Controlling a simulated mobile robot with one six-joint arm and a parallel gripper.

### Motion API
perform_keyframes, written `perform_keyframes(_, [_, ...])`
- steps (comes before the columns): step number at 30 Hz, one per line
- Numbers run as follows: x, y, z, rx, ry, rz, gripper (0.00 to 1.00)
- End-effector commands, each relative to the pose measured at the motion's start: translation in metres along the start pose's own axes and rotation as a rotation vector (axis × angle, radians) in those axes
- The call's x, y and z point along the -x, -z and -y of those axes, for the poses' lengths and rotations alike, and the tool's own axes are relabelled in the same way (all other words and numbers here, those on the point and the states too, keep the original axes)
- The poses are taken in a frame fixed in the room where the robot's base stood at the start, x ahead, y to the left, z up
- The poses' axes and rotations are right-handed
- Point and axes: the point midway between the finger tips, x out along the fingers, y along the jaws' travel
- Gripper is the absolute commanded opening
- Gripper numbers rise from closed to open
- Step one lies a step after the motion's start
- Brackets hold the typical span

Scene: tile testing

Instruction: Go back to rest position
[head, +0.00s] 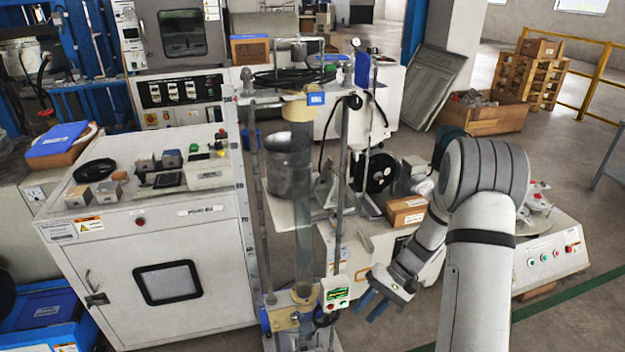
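My gripper (369,303) is in the lower middle of the head view, at the end of my grey-white arm. Its blue fingers point down and to the left, with a gap between the two tips. I see nothing between them. The gripper is just right of a tall test stand with a clear vertical tube (303,235). A small control box with a green display (337,293) on the stand is close to the fingers in the picture. I cannot tell the exact distance between them.
A white cabinet (200,303) with small blocks on top stands at left. A white machine with buttons (550,262) is at right, behind my arm. A cardboard box (405,212) sits behind the gripper. Open floor (590,300) shows at lower right.

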Motion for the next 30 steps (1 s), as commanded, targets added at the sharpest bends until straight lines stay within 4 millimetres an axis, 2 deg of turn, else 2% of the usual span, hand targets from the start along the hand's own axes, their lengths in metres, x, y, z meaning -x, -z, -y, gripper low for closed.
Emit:
perform_keyframes(1, [0.025, -0.019, 0.022, 0.017, -0.04, -0.019, 0.3])
perform_keyframes(3, [0.047, -0.039, 0.04, 0.032, -0.098, -0.041, 0.3])
perform_keyframes(9, [0.103, -0.101, 0.087, 0.07, -0.252, -0.125, 0.3])
perform_keyframes(15, [0.151, -0.165, 0.124, 0.109, -0.392, -0.234, 0.3])
perform_keyframes(24, [0.209, -0.256, 0.164, 0.165, -0.565, -0.442, 0.3])
perform_keyframes(30, [0.23, -0.295, 0.173, 0.192, -0.632, -0.557, 0.3])
